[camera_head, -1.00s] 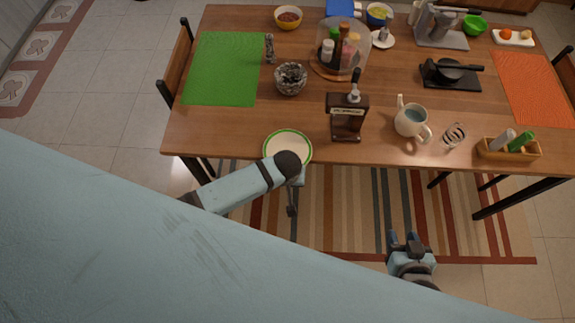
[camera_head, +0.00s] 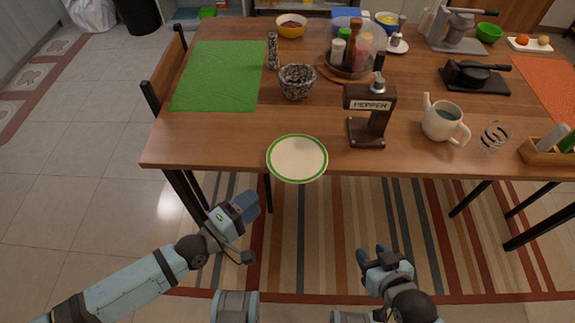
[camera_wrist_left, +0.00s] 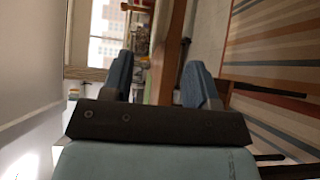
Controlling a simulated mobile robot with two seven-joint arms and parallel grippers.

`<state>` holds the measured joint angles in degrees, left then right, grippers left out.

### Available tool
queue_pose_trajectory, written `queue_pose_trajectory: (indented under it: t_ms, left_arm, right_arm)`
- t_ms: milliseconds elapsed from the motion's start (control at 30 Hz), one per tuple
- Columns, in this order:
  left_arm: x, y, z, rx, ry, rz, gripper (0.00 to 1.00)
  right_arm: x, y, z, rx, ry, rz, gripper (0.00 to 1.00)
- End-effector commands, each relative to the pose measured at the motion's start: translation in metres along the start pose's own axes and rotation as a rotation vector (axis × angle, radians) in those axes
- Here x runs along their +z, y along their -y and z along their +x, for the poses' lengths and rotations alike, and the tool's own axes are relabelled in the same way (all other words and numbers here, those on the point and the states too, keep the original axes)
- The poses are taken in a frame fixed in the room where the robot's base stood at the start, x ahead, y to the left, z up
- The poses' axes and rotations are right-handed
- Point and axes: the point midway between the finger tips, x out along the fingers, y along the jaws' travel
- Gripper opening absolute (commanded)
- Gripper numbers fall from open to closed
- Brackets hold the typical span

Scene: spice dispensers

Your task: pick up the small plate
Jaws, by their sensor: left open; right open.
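The small plate (camera_head: 297,158) is cream with a green rim. It lies at the front edge of the wooden table, its near rim at or slightly over the edge. My left gripper (camera_head: 250,228) is below and to the left of the plate in the head view, apart from it and empty. In the left wrist view its two blue fingers (camera_wrist_left: 158,82) stand apart with nothing between them. My right gripper (camera_head: 373,254) is open and empty, low over the rug, to the right of and below the plate.
On the wooden table (camera_head: 220,140), a dark pepper dispenser (camera_head: 368,115) stands right of the plate, with a speckled bowl (camera_head: 297,82) behind. A white pitcher (camera_head: 443,122) is further right. A green placemat (camera_head: 220,75) lies at left. The table front left of the plate is clear.

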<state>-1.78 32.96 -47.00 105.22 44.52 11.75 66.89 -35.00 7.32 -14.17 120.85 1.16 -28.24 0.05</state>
Motion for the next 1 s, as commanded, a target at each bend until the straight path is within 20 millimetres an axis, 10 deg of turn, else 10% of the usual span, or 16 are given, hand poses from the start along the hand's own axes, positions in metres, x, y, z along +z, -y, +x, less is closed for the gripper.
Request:
queue_pose_trajectory:
  t_ms: [300,1000]
  left_arm:
    - [0.001,-0.001,0.062,0.001,0.001,0.003,0.54]
    - [0.008,0.007,0.128,-0.003,0.001,0.004,0.54]
  right_arm:
    - [0.000,-0.001,0.000,0.002,-0.001,-0.001,0.43]
    - [0.001,-0.001,0.001,0.003,-0.005,-0.004,0.43]
